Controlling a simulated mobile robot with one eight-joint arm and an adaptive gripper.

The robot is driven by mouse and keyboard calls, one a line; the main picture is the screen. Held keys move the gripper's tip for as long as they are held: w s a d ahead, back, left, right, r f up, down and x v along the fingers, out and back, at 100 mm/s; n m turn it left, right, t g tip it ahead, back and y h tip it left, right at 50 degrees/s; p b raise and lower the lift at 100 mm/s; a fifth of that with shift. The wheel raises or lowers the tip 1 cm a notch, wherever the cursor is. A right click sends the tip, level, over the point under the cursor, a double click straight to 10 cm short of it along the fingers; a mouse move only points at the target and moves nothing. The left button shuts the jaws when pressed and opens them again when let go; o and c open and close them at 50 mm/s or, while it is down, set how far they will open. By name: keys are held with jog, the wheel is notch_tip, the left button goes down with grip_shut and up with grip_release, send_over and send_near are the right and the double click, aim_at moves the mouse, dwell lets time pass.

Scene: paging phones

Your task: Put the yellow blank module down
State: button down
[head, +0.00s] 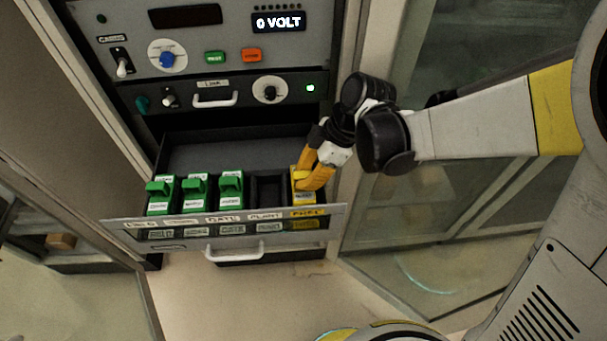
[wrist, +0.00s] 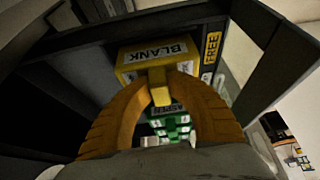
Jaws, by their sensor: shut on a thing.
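The yellow blank module (head: 303,194) is in the rightmost slot of the open drawer (head: 128,226), behind the yellow label. In the wrist view the module (wrist: 184,48) shows its "BLANK" label and a yellow handle between my fingers. My gripper (head: 305,178) reaches down from the upper right and is shut on the module's handle. The gripper (wrist: 160,88) also shows in the wrist view with both orange fingers at the handle. A "FREE" label (wrist: 211,47) is beside the module. Whether the module rests fully on the slot floor is hidden.
Three green modules (head: 160,193) stand in the left slots of the drawer. The slot (head: 267,189) just left of the yellow module is empty. A panel (head: 230,50) with knobs and a "0 VOLT" display is above. A white drawer handle (head: 234,253) sticks out in front.

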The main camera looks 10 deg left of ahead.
jog(key=c, duration=1.4)
grip_release()
jog(key=shift+r+p, duration=0.25)
jog(key=shift+p, duration=0.1)
jog(key=p+v, duration=0.3)
jog(key=v, duration=0.9)
jog(key=s+d+r+m+t+h, duration=0.1)
jog(key=s+d+m+t, duration=0.1)
jog(key=d+m, duration=0.4)
jog(key=s+d+r+m+t+h, duration=0.2)
jog(key=d+m+t, duration=0.1)
jog(key=d+m, duration=0.4)
jog(key=s+d+r+m+t+h, duration=0.2)
jog(key=d+m+t, duration=0.1)
jog(key=d+m, duration=0.4)
jog(key=shift+s+d+r+m, duration=0.15)
jog(key=shift+s+d+m, duration=0.1)
jog(key=shift+s+m, duration=0.15)
